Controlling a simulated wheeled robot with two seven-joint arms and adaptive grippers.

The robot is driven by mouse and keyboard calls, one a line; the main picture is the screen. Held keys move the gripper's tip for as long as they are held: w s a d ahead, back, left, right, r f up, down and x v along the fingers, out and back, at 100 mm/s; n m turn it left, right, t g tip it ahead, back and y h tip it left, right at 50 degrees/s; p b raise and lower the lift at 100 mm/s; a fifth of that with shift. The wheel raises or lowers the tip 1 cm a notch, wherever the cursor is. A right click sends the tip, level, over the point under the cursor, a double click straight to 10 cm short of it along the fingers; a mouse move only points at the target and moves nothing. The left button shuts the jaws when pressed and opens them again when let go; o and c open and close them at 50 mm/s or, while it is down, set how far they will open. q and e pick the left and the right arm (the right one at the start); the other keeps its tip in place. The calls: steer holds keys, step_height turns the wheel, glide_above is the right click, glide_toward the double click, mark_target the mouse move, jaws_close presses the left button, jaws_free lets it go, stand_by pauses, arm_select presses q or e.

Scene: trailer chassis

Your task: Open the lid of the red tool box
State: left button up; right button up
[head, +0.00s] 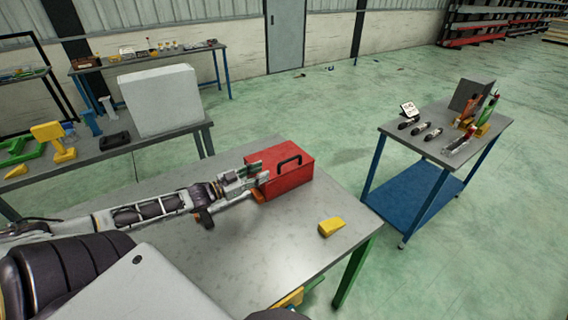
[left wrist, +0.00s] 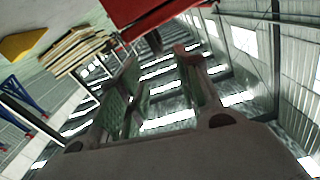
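The red tool box (head: 290,180) sits on the near grey table. Its lid looks closed, with a black handle (head: 289,161) on top. An orange part (head: 258,195) shows low at its left end. My left gripper (head: 255,175) is at the left end of the box, beside its upper part; I cannot tell whether it touches. In the left wrist view its two fingers (left wrist: 160,58) are apart with nothing visible between them. A red part of the box (left wrist: 145,12) shows beyond the fingertips at the top. My right gripper is not in view.
A yellow block (head: 331,226) lies on the near table (head: 255,265), right of bare tabletop. A table with a grey box (head: 160,100) and yellow and green parts stands behind left. A blue-shelved cart (head: 415,190) with tools stands at right, across open floor.

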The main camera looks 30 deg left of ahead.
mark_target(284, 162)
arm_select(q)
steer(key=shift+b+x, duration=0.55)
steer(key=shift+x, duration=4.85)
steer(key=shift+d, duration=0.1)
jaws_close()
